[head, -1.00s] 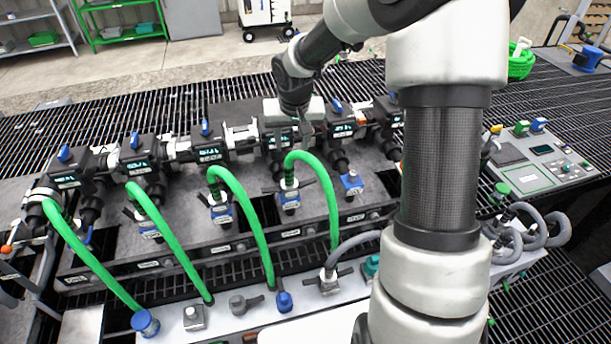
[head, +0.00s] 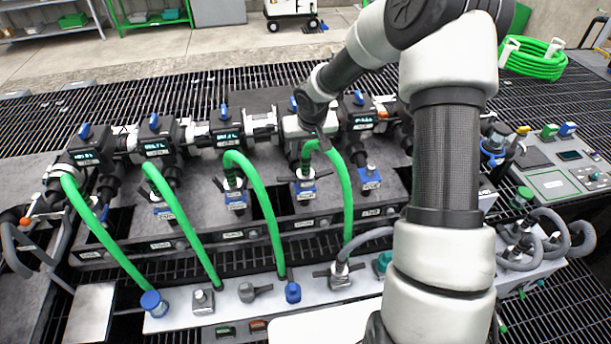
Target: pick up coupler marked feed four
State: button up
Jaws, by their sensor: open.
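Green hoses arch from the manifold down to the front panel. The rightmost arched hose (head: 347,205) rises from a coupler (head: 306,172) with dark side handles, seated at a blue, labelled port (head: 306,190). Another hose coupler (head: 235,183) stands to its left. The labels are too small to read, so I cannot tell which coupler is marked feed four. My gripper (head: 318,142) points down just above and behind the rightmost hose's upper bend. It is open and holds nothing visible. Its fingertips are partly hidden, and I cannot tell whether they touch the hose.
Valve blocks with lit displays (head: 228,136) line the back of the manifold. A hoseless blue port (head: 370,180) stands to the right. The front panel (head: 180,318) carries several fittings. A control console (head: 565,180) and grey hoses (head: 545,235) lie at right.

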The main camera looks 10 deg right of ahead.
aim_at(306, 156)
jog(key=x, duration=0.5)
jog(key=shift+s+f+b, duration=0.2)
jog(key=shift+s+b, duration=0.05)
jog(key=shift+b, duration=0.05)
jog(key=shift+c, duration=0.5)
jog(key=shift+r, duration=0.1)
grip_shut()
